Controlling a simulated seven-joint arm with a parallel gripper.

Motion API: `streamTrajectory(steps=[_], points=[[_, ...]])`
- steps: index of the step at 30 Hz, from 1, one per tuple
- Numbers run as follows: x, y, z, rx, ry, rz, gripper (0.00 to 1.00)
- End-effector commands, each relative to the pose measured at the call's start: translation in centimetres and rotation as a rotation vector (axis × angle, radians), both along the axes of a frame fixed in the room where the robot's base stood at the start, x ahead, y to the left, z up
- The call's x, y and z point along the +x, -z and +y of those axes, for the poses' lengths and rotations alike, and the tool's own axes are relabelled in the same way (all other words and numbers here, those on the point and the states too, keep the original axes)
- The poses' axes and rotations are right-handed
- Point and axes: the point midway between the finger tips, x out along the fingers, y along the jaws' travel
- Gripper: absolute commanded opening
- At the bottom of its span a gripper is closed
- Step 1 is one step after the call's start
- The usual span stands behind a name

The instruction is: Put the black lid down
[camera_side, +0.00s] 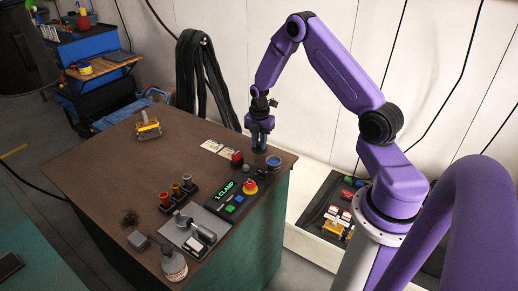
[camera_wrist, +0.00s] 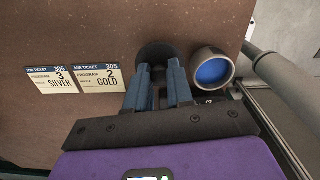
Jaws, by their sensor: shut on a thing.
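My gripper (camera_side: 260,138) points down over the back right part of the brown workbench (camera_side: 130,185). In the wrist view its blue fingers (camera_wrist: 159,88) are closed on the black lid (camera_wrist: 154,51), a dark round piece between the fingertips. The lid is low over the bench top; I cannot tell whether it touches the surface. Just right of it in the wrist view stands a round metal container (camera_wrist: 211,67) with a blue inside. The container (camera_side: 274,161) also shows in the side view, close to the bench edge.
Two job tickets (camera_wrist: 84,79) lie left of the gripper. A rack of cylinders (camera_side: 177,192) and a grey fixture (camera_side: 197,228) stand nearer the front. The bench's left middle is mostly clear.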

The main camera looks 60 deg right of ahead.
Motion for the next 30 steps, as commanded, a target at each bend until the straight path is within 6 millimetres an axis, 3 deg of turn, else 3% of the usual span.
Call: streamTrajectory(steps=[8,21,22,24,30], points=[[0.2,3.2,-0.1,0.001,0.0,0.002,0.0],[0.3,3.7,-0.1,0.0,0.0,0.0,0.0],[0.3,3.7,-0.1,0.0,0.0,0.0,0.25],[0.3,3.7,-0.1,0.0,0.0,0.0,0.47],[0.3,3.7,-0.1,0.0,0.0,0.0,0.47]])
